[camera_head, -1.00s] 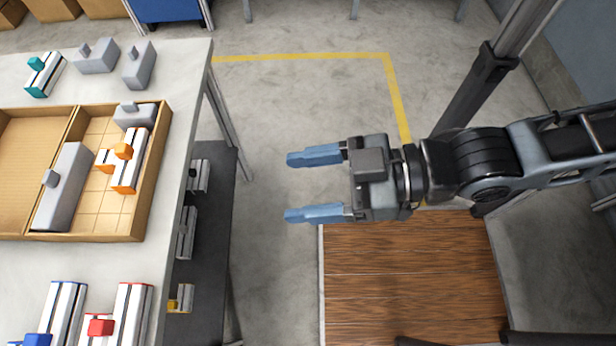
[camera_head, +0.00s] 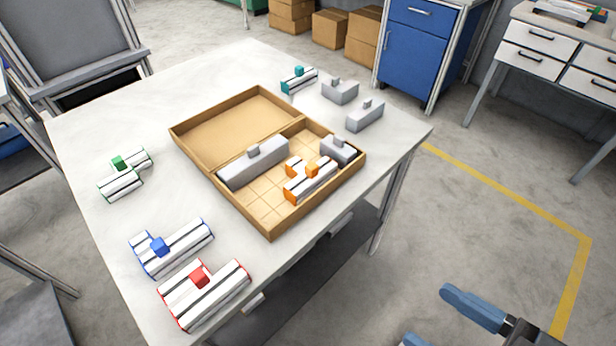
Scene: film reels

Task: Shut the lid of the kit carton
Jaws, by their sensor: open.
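The kit carton (camera_head: 267,232) lies open on the white table. Its lid (camera_head: 228,128) is folded back flat on the far left side, plain cardboard and empty. The gridded tray half holds a long grey block (camera_head: 252,165), a small grey block (camera_head: 338,151) and an orange-and-white piece (camera_head: 312,182). My gripper (camera_head: 432,316) shows at the bottom right edge with blue fingers apart. It is empty, off the table's near right side and away from the carton; most of it is cut off by the frame.
On the table (camera_head: 100,230) stand a green piece (camera_head: 124,178), a blue piece (camera_head: 172,247), a red piece (camera_head: 205,293), a teal piece (camera_head: 299,80) and two grey blocks (camera_head: 340,91). A lower shelf (camera_head: 290,300) sits beneath. Floor right of the table is clear.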

